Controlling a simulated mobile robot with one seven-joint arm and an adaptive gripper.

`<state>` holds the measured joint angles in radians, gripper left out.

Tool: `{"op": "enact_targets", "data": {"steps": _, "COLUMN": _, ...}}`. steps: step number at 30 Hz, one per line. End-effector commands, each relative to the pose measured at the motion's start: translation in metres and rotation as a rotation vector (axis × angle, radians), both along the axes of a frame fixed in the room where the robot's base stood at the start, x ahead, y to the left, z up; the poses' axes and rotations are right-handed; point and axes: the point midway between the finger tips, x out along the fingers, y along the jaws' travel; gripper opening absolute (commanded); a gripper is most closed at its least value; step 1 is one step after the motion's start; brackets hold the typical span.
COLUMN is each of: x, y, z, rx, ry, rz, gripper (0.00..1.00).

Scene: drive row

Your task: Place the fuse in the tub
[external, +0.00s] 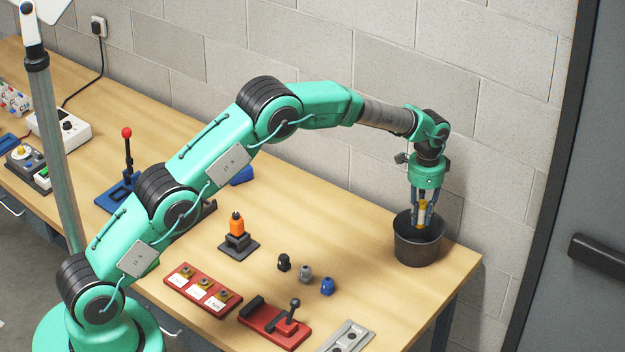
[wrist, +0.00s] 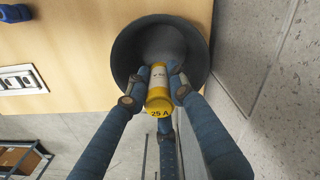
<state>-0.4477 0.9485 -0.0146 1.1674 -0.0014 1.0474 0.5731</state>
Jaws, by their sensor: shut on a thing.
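The fuse is a yellow cylinder with a pale band and "25 A" on its end; in the wrist view the fuse (wrist: 159,98) is between my fingertips. My gripper (wrist: 160,88) is shut on it. In the external view my gripper (external: 422,212) points down over the mouth of the tub, with the fuse (external: 421,212) between its fingers. The tub (external: 417,250) is a dark grey round bucket near the table's right corner; it also shows in the wrist view (wrist: 125,50). Whether the fuse touches the tub's inside cannot be told.
Three small knobs stand left of the tub, the blue one (external: 327,286) nearest. A red lever base (external: 272,325), a red panel (external: 203,290) and an orange-topped device (external: 238,235) stand farther left. The block wall (external: 500,120) is close behind the tub.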

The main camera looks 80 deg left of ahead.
Motion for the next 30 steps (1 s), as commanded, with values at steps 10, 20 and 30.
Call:
{"op": "enact_targets", "data": {"steps": 10, "x": -0.001, "y": 0.0, "z": -0.046, "rx": -0.001, "ry": 0.001, "rz": 0.0, "gripper": 0.0}}
{"op": "enact_targets", "data": {"steps": 20, "x": 0.0, "y": 0.0, "z": -0.059, "rx": 0.0, "ry": 0.0, "rz": 0.0, "gripper": 0.0}}
{"op": "enact_targets", "data": {"steps": 30, "x": -0.001, "y": 0.0, "z": -0.072, "rx": -0.001, "ry": 0.001, "rz": 0.0, "gripper": 0.0}}
